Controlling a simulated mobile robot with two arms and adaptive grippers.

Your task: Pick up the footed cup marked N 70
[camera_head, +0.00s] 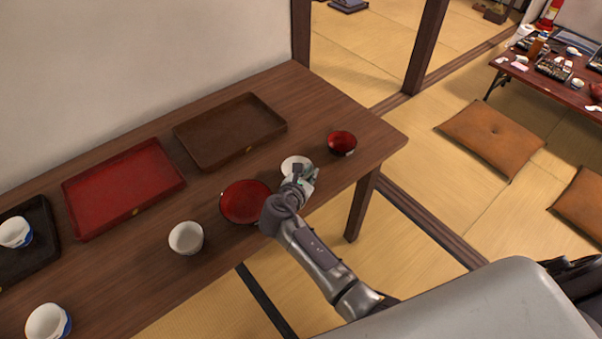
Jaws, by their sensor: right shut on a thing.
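Several white cups are on the wooden table. One white cup (293,162) is near the table's front edge, between a red plate and a small red bowl. My right gripper (303,177) is shut on this cup and partly covers it. I cannot tell whether the cup touches the table. Its foot and any N 70 mark are hidden or too small to read. Another white cup (186,238) stands left of the red plate. A white and blue cup (47,323) stands at the lower left. My left gripper is not in view.
The red plate (232,213) and small red bowl (342,143) flank the held cup. A brown tray (230,130), a red tray (122,185) and a black tray (32,262) with a cup (14,233) line the wall side. The table's right corner is clear.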

